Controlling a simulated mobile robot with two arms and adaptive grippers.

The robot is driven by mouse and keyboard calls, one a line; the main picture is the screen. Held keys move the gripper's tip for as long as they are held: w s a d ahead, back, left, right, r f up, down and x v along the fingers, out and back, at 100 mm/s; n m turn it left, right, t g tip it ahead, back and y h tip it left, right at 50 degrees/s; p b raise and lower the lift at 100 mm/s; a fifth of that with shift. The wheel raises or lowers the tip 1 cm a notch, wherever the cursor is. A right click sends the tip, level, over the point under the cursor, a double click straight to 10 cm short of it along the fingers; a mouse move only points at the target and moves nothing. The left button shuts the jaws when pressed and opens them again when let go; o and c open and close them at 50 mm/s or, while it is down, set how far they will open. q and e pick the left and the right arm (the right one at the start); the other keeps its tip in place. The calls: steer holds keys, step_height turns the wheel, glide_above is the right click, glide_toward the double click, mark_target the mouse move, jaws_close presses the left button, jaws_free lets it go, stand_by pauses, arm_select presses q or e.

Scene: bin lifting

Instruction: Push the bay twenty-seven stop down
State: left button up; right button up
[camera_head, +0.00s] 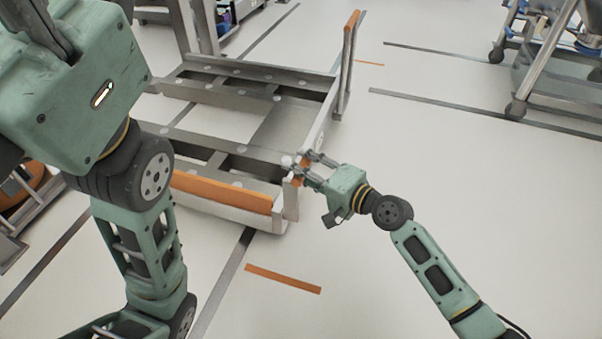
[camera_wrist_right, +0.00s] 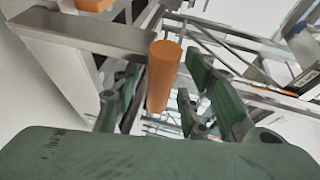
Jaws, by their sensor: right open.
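A low grey metal bay frame (camera_head: 225,150) stands on the floor. A small orange-ended part (camera_head: 297,181), which looks like the stop, is at its near right corner, mostly hidden by my right gripper (camera_head: 302,166). In the right wrist view an orange cylinder (camera_wrist_right: 162,75) stands between the spread green fingers of that gripper. The fingers are open around it, with visible gaps on both sides. I cannot read any bay number. My left arm fills the left of the head view; its gripper's fingers cannot be made out clearly.
An orange bar (camera_head: 220,192) lines the frame's near edge, and an orange-tipped upright (camera_head: 350,45) rises at its far right. A wheeled metal rack (camera_head: 545,75) stands at the upper right. The floor right of the frame is clear, with flat dark and orange markings.

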steer(key=shift+w+a, duration=0.2)
steer(key=shift+a, duration=0.05)
steer(key=shift+f, duration=0.1)
jaws_close()
stand_by(0.4)
